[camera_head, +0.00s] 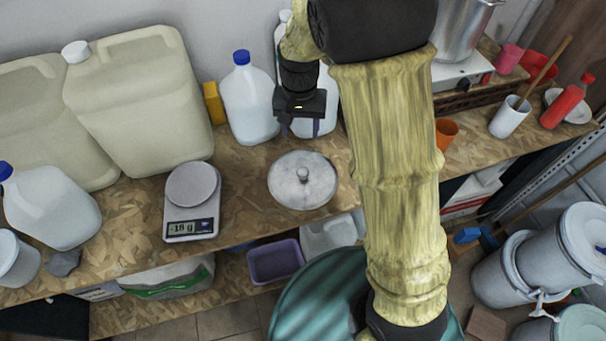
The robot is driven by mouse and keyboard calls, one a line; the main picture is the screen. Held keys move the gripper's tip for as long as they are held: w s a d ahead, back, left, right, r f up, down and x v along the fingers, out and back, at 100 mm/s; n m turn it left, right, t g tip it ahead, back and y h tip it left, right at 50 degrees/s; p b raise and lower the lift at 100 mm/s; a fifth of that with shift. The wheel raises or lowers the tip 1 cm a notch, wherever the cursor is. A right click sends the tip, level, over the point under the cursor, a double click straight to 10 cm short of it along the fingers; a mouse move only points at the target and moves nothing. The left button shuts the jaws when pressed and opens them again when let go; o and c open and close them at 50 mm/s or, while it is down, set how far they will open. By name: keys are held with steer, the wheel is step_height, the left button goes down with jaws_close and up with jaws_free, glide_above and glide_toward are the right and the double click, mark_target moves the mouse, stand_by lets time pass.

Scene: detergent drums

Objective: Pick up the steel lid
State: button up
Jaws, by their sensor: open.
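The steel lid (288,192) is a round grey disc with a small knob in its middle. It lies flat on the wooden bench, near the front edge, just right of the scale. My gripper (301,131) is open and empty. It points down above the bench, behind the lid in the picture and in front of the white jugs. The gripper appears apart from the lid, and its exact height above the bench is hard to tell.
A scale (191,230) stands left of the lid. White jugs (247,100) with blue caps and large beige canisters (140,105) line the wall. An orange cup (446,131) and a white mug (509,118) stand right. The bench between scale and lid is clear.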

steer(key=shift+f, duration=0.1)
steer(key=p, duration=0.4)
glide_above(303, 171)
steer(key=f, duration=1.2)
steer(key=shift+w+a, duration=0.1)
steer(key=shift+a, duration=0.2)
steer(key=shift+f, duration=0.1)
steer(key=shift+d+f+p, duration=0.2)
steer(key=shift+f+p, duration=0.25)
steer(key=shift+f, duration=0.1)
steer(key=shift+f+p, duration=0.85)
steer(key=shift+f, duration=1.15)
jaws_close()
